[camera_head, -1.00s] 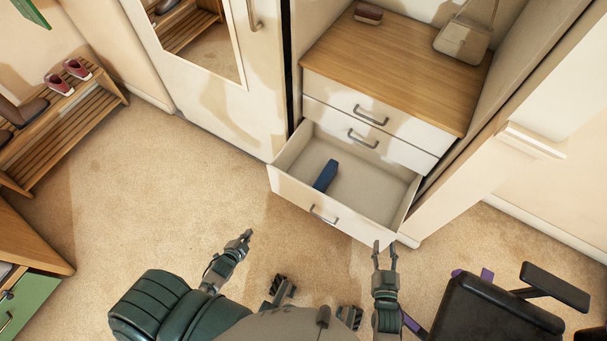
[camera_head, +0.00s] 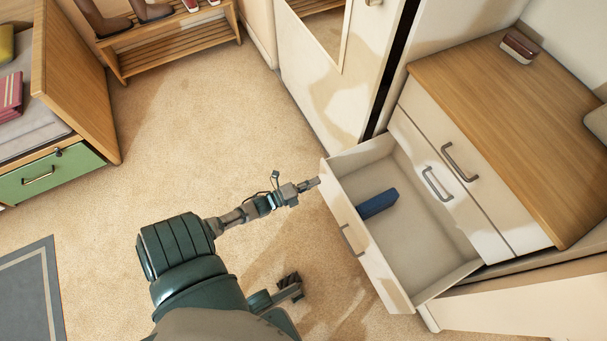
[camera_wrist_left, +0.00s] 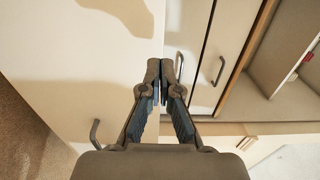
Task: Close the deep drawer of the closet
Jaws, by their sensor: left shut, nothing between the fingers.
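The deep drawer (camera_head: 375,250) is the lowest of the closet's drawers and stands pulled well out, with a white front and a grey metal handle (camera_head: 352,241). A dark blue item (camera_head: 378,204) lies inside it. My left gripper (camera_head: 316,183) is shut and empty, its tips close to the outer left end of the drawer front. I cannot tell whether they touch it. In the left wrist view the gripper (camera_wrist_left: 166,70) has its fingertips together, with drawer handles visible beyond.
Two upper drawers (camera_head: 465,190) are shut under the wooden top (camera_head: 510,110). A mirrored closet door (camera_head: 330,75) stands left of the drawers. A wooden shoe rack (camera_head: 170,45) and a cabinet with a green drawer (camera_head: 50,178) are farther left. The carpet (camera_head: 190,130) between is clear.

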